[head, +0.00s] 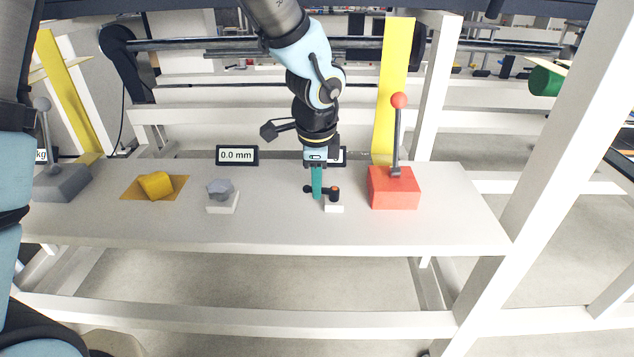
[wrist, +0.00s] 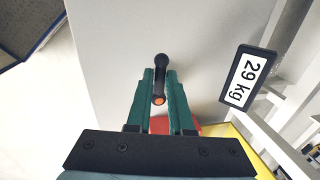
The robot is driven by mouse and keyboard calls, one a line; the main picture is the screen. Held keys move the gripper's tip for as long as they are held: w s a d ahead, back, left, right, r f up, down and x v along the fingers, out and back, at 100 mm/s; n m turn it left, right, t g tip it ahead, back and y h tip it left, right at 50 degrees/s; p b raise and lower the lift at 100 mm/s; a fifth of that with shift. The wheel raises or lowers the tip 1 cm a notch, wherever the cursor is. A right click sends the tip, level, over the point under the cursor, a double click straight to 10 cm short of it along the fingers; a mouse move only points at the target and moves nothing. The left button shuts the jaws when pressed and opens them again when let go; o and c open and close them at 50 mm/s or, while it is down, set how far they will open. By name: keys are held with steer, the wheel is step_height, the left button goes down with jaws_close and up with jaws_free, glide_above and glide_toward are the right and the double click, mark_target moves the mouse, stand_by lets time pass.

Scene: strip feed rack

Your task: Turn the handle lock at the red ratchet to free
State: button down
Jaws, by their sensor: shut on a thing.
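The red ratchet (head: 394,188) is a red block on the bench with an upright grey lever and a red ball (head: 398,101). Just left of it is the handle lock, a small black lever (head: 325,189) with an orange pivot on a white base (head: 334,208). My gripper (head: 317,195) points down at the lock with teal fingers. In the wrist view my gripper (wrist: 160,88) is shut on the black lever (wrist: 160,62), one finger on each side. The lever's knobbed end sticks out past the fingertips, and its orange spot lies between the fingers.
On the bench (head: 270,228) are a grey knob (head: 220,188) on a white base, a yellow block (head: 155,185) and a grey ratchet (head: 62,183). A display (head: 237,155) reads 0.0 mm. Another display (wrist: 248,78) reads 29 kg. A yellow strip (head: 392,90) hangs behind the red ratchet.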

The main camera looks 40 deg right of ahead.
steer(key=shift+s+f+n+b, duration=0.1)
steer(key=shift+s+n+b, duration=0.05)
steer(key=shift+n+b, duration=0.2)
steer(key=n+b, duration=0.1)
steer(key=s+n+b, duration=0.1)
steer(key=n+b, duration=0.1)
steer(key=shift+a+y, duration=0.15)
steer(key=shift+y, duration=0.15)
steer(key=n+b, duration=0.1)
steer(key=n, duration=0.1)
steer(key=s+n+b, duration=0.1)
steer(key=n, duration=0.2)
steer(key=shift+s+t+y, duration=0.2)
steer(key=shift+t+y, duration=0.1)
steer(key=shift+y, duration=0.1)
steer(key=n, duration=0.2)
steer(key=s+n+y, duration=0.1)
steer(key=n, duration=0.1)
steer(key=shift+s+d+n, duration=0.15)
steer(key=shift+d+n, duration=0.05)
steer(key=shift+n, duration=0.05)
steer(key=n, duration=0.3)
steer(key=s+d+n, duration=0.1)
steer(key=shift+n+g+y, duration=0.3)
steer(key=shift+g, duration=0.1)
steer(key=c, duration=0.8)
jaws_free()
